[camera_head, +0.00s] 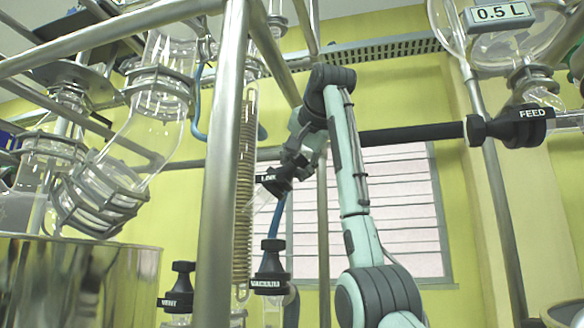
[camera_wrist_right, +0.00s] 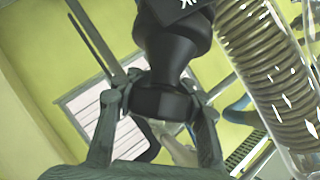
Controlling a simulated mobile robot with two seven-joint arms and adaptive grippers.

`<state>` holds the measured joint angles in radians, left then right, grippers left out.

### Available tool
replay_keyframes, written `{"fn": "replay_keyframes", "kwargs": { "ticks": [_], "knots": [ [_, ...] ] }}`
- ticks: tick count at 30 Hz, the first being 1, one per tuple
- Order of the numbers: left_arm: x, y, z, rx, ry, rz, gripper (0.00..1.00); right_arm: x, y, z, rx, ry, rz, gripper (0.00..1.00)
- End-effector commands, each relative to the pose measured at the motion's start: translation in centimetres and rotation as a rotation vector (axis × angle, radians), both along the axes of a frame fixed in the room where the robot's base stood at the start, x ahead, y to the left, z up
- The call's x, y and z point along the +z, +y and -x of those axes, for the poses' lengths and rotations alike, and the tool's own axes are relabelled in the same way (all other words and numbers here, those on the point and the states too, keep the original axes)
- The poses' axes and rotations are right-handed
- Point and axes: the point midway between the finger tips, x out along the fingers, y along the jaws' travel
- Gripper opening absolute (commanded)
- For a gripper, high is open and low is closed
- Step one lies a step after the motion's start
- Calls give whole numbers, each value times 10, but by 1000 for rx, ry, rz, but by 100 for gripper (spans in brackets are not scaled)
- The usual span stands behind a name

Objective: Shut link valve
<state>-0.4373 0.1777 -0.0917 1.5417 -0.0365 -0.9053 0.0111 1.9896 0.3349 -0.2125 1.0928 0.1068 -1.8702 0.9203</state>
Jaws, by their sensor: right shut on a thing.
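The link valve (camera_head: 272,181) is a black knob with a white "LINK" label, just right of the copper-coloured coil in the head view. My right gripper (camera_head: 298,158) reaches it from the upper right and is shut on its knob. In the right wrist view the black knob (camera_wrist_right: 162,104) sits between the two fingers of the right gripper (camera_wrist_right: 158,112), with the valve body above it. Part of the white label shows at the top edge. How far the valve is turned I cannot tell. My left gripper is not in view.
Black valves marked VENT (camera_head: 177,288) and VACUUM (camera_head: 271,268) stand below. A FEED valve (camera_head: 510,127) is at the right, under a 0.5 L vessel (camera_head: 490,40). A steel frame post (camera_head: 222,170) and the coil (camera_head: 245,180) stand close left of the gripper.

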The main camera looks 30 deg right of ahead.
Motion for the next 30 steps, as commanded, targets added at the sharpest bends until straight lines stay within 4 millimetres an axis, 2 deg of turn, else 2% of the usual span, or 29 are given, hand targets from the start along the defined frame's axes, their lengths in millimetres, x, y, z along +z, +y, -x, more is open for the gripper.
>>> {"fn": "replay_keyframes", "kwargs": {
  "ticks": [15,30],
  "knots": [
    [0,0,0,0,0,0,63,-5,-4,6,-263,169,-203,4],
    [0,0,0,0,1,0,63,-7,-5,9,-331,207,-249,4]
  ]
}}
